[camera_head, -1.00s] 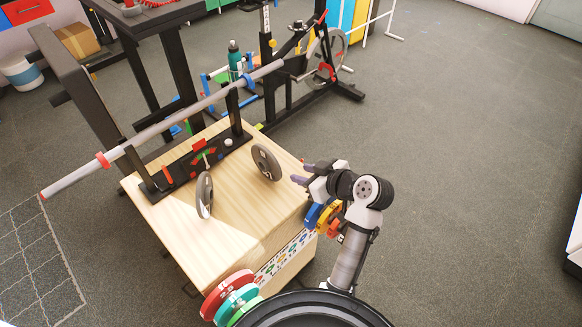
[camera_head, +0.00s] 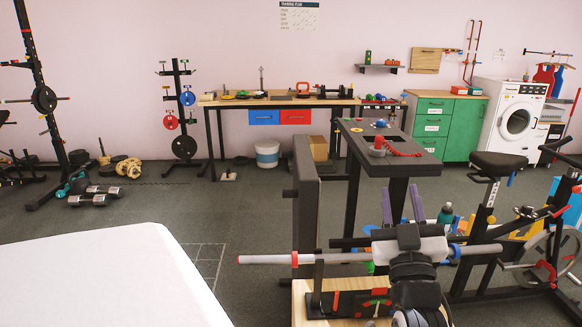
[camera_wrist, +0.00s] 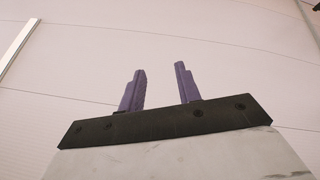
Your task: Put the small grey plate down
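My gripper (camera_head: 401,204) points upward in front of the dark bench in the head view. In the wrist view its two purple fingers (camera_wrist: 160,88) stand apart with nothing between them. The small grey plate is not in view now. Only the back edge of the wooden box (camera_head: 300,300) shows at the bottom of the head view, so its top is mostly cut off. The barbell (camera_head: 268,259) lies across its stand above the box, partly behind my arm.
A black bench (camera_head: 390,155) stands just behind the box, with an exercise bike (camera_head: 500,163) at right. A white surface (camera_head: 100,280) fills the lower left. Dumbbells (camera_head: 88,200) and a plate tree (camera_head: 184,147) stand farther back. Open floor lies between.

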